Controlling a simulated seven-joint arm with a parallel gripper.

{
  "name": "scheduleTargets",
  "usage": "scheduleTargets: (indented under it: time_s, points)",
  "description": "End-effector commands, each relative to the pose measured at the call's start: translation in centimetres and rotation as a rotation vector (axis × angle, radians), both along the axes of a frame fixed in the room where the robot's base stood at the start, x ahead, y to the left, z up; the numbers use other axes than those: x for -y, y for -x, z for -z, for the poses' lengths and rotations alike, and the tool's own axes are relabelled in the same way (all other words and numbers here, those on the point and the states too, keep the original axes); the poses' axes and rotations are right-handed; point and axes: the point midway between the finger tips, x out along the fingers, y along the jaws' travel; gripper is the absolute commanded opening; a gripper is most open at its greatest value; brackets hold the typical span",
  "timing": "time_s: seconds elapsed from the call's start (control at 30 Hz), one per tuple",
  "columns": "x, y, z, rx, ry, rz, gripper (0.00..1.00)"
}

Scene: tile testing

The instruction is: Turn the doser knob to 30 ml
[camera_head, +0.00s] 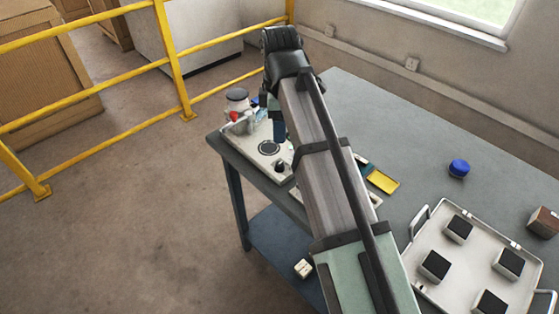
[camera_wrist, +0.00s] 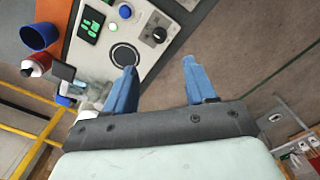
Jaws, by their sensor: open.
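The doser is a pale, flat unit at the table's left corner in the head view (camera_head: 248,143). The knob also shows in the head view (camera_head: 281,166). Its setting is too small to read. My gripper (camera_wrist: 159,66) has two blue fingers spread apart with nothing between them. The knob lies beyond the fingertips, untouched. In the head view one blue finger (camera_head: 279,126) shows above the doser.
A dark-lidded jar (camera_head: 237,98) stands behind the doser. A blue cup (camera_wrist: 40,36) lies left in the wrist view. A white tray (camera_head: 418,262) with several dark-topped blocks and a blue round object (camera_head: 459,168) are at the right. A yellow railing (camera_head: 174,62) runs beyond the table.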

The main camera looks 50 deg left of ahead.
Motion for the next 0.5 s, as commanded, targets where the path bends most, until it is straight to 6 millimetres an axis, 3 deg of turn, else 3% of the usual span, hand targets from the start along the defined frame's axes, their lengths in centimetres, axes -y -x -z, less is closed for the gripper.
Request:
scheduleTargets:
  time_s: [0.5]
  points:
    - [0.1,0.1,7.7,0.000,0.000,0.002,0.56]
